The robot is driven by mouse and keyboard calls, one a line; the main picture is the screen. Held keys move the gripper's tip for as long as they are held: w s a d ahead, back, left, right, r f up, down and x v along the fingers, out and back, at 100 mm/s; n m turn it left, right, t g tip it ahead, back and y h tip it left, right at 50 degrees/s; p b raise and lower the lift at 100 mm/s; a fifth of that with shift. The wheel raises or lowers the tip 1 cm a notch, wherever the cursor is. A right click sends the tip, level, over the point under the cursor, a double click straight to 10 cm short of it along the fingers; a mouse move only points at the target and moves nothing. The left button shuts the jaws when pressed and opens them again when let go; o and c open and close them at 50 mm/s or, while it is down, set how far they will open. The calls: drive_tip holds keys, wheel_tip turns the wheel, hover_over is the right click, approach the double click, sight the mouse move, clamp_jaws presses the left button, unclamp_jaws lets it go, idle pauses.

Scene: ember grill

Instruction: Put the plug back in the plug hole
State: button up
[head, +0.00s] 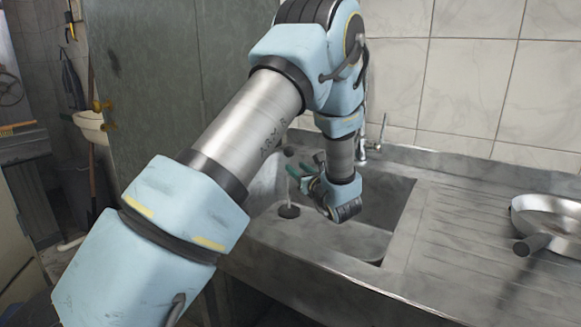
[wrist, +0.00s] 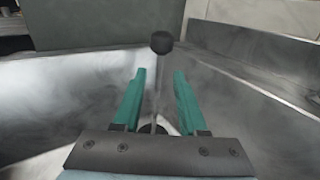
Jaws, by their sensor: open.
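The plug (head: 289,211) appears as a dark round disc low in the sink, with a thin upright rod and a dark ball knob on top. In the wrist view, its knob (wrist: 161,42) stands just beyond my fingertips, and its rod runs down between the fingers. My gripper (head: 298,175) is inside the sink at the left. Its teal fingers (wrist: 160,75) are open, with a gap on each side of the rod. The disc is mostly hidden behind the gripper body in the wrist view. I cannot make out the plug hole.
The steel sink basin (head: 395,205) surrounds my gripper, with walls close by. A tap (head: 372,150) stands at the back rim. A ridged drainboard (head: 465,235) lies to the right, with a pan (head: 550,222) on it. A tall grey panel (head: 160,80) stands at the left.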

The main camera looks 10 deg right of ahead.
drive_tip(key=shift+s+d, duration=0.2)
drive_tip(key=shift+s, duration=1.1)
drive_tip(key=shift+r, duration=0.1)
